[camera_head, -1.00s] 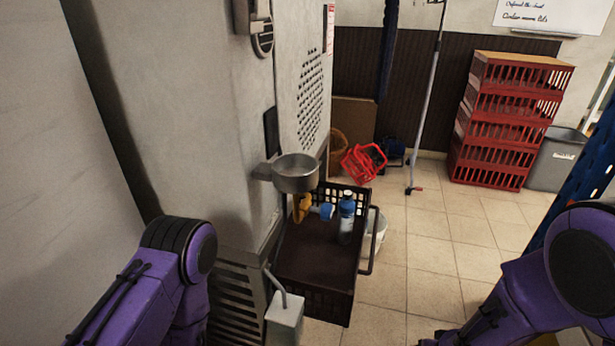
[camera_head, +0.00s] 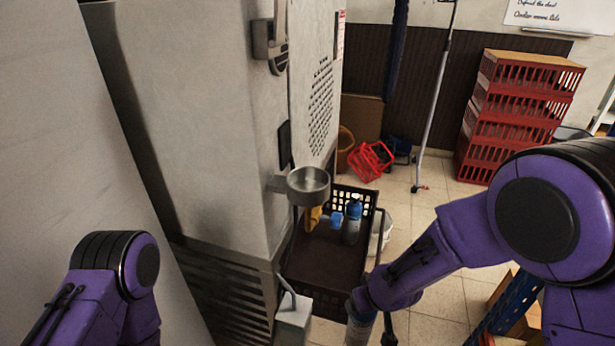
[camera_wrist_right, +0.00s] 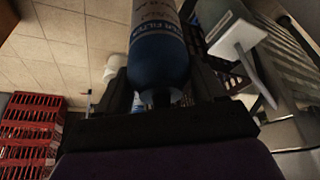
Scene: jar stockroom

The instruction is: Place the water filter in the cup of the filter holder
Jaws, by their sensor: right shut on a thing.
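The water filter (camera_wrist_right: 158,45), a blue and white cylinder with printed lettering, is between the dark fingers of my right gripper (camera_wrist_right: 162,88) in the right wrist view. My right gripper is shut on it. In the head view, part of the filter (camera_head: 359,328) shows at the bottom edge, below and right of the holder and apart from it. The filter holder is a round grey metal cup (camera_head: 308,186) on a bracket fixed to the pale cabinet. The cup looks empty. My left gripper is out of view; only part of its arm shows at lower left.
A dark crate (camera_head: 316,268) below the cup holds a blue bottle (camera_head: 353,214) and yellow and blue items. A grey box with a rod (camera_head: 293,316) stands before it. The cabinet (camera_head: 200,130) limits room left. Red stacked crates (camera_head: 520,110) stand far right.

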